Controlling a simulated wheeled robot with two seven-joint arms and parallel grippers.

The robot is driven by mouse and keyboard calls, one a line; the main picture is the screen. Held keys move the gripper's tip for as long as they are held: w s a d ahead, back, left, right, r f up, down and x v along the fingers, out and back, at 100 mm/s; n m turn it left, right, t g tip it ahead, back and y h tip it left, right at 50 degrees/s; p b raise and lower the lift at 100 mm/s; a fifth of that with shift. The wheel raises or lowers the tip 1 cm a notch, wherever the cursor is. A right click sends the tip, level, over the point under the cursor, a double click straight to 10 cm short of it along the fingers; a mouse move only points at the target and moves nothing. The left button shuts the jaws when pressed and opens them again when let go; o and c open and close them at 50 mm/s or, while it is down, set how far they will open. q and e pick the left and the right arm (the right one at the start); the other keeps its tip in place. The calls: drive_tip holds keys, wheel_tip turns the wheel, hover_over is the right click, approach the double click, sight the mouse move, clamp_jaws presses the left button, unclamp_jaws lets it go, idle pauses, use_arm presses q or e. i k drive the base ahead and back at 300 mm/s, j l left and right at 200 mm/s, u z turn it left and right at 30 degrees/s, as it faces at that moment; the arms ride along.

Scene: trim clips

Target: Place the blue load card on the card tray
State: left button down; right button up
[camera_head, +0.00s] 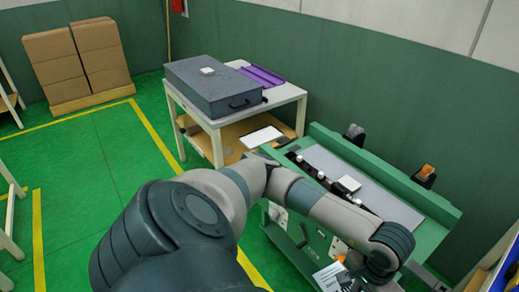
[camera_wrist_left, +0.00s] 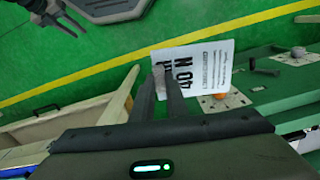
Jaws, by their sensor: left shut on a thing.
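A white card (camera_wrist_left: 205,72) with black print reading "40 N" is between the fingertips of my left gripper (camera_wrist_left: 168,78), which is shut on it. I see no blue on its visible side. In the head view the card (camera_head: 330,277) hangs at the bottom, beside the front of the green bench, partly cut off by the frame edge and my arm. My right gripper (camera_wrist_left: 62,18) shows small at the top left of the left wrist view, apart from the card, its fingers apparently spread. I cannot tell which thing is the card tray.
The green bench (camera_head: 440,206) has a grey top with a white block (camera_head: 349,184). Behind it, a white table (camera_head: 285,94) carries a dark grey case (camera_head: 205,85) and a purple tray (camera_head: 262,75). A white sheet (camera_head: 262,136) lies on its lower shelf. Boxes (camera_head: 75,60) stand far left.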

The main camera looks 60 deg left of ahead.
sight(262, 136)
drive_tip(key=j, duration=0.65)
drive_tip(key=j+u, duration=0.1)
drive_tip(key=j, duration=0.5)
drive_tip(key=i+j+u, duration=0.1)
drive_tip(key=j, duration=1.15)
drive_tip(key=i+j+u, duration=0.1)
drive_tip(key=j, duration=0.55)
drive_tip(key=i+j, duration=0.1)
drive_tip(key=j, duration=0.5)
drive_tip(key=u, duration=0.05)
